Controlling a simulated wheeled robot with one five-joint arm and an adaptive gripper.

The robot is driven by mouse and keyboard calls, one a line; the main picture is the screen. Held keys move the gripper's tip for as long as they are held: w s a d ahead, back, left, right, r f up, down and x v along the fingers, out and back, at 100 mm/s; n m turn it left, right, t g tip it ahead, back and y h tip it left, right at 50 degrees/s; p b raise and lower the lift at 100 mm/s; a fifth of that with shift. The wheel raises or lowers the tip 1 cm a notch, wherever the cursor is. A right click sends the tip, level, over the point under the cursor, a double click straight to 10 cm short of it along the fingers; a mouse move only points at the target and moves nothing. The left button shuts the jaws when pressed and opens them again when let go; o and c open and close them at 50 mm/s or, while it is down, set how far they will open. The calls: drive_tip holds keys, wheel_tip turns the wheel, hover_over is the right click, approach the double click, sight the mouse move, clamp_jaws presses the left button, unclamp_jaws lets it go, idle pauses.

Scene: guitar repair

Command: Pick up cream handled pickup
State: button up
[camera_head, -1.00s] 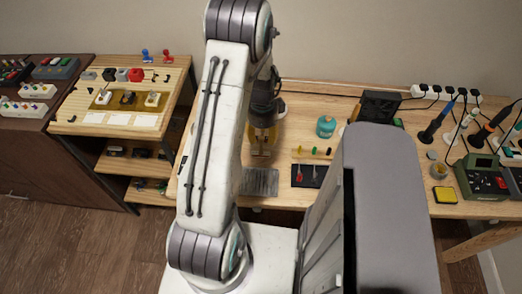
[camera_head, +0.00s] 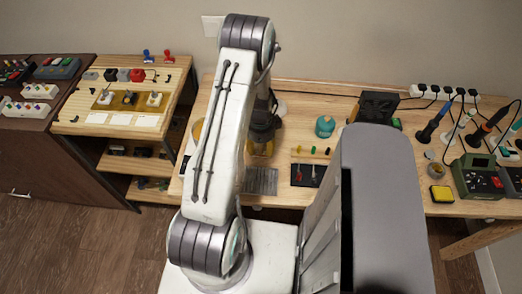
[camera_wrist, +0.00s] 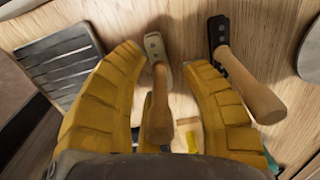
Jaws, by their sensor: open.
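The cream handled pickup (camera_wrist: 156,52) shows in the wrist view as a cream plate with a wooden handle. Its handle lies between the two yellow fingers of my gripper (camera_wrist: 165,68). The gripper is open, with a gap visible on the handle's right side; contact on the left cannot be told. A black handled pickup (camera_wrist: 232,68) with a similar wooden handle is just outside the right finger. In the head view my gripper (camera_head: 262,146) is over the workbench, partly hidden by my arm. The cream pickup cannot be made out there.
A grey ridged plate (camera_wrist: 58,62) lies left of the fingers on the workbench (camera_head: 290,113). A side table (camera_head: 78,122) with small parts stands left.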

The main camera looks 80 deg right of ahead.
drive_tip(key=shift+o, duration=0.2)
clamp_jaws()
drive_tip(key=shift+r, duration=0.15)
idle(0.4)
